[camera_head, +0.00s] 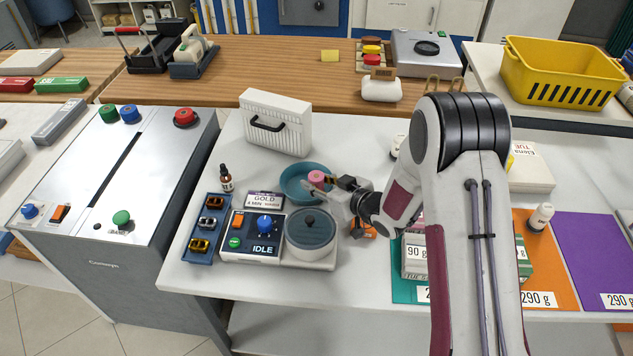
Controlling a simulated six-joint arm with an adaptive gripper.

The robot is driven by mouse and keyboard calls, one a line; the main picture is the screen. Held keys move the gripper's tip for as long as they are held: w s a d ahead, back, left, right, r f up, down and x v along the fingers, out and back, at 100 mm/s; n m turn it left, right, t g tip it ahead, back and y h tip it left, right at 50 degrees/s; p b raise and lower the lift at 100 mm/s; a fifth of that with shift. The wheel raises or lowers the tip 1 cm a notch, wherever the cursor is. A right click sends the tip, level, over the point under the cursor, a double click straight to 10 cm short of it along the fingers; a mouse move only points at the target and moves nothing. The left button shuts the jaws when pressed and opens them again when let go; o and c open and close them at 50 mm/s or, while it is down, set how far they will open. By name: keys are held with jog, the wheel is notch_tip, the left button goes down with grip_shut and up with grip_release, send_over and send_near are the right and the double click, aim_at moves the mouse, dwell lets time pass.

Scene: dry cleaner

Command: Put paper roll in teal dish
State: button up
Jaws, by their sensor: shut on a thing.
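The teal dish (290,191) is a round bowl on the white table, behind the lidded grey-blue pot of the small device. My gripper (318,184) reaches in from the right over the dish. It is shut on a small pink roll (317,176), which I take as the paper roll. The roll shows against the inside of the dish, toward its right side. I cannot tell whether it touches the dish or hangs above it. The gripper covers the right rim of the dish and part of the roll.
In front stands a device with a lidded pot (311,232) and a blue knob. A blue tray (206,229) and dropper bottle (226,179) lie left. A white ribbed case (275,122) stands behind the dish. Boxes (415,255) on coloured mats lie right, partly behind my arm.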

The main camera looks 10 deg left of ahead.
jog(key=shift+f, duration=0.6)
dwell(0.3)
jog(key=o, duration=1.1)
jog(key=shift+r, duration=0.15)
jog(key=shift+r, duration=0.35)
jog(key=shift+s+d+r, duration=0.15)
jog(key=shift+d+r, duration=0.05)
jog(key=shift+r, duration=0.05)
jog(key=v, duration=1.1)
jog(key=shift+s+d+r, duration=0.1)
jog(key=shift+s+d, duration=0.05)
jog(key=shift+s, duration=0.05)
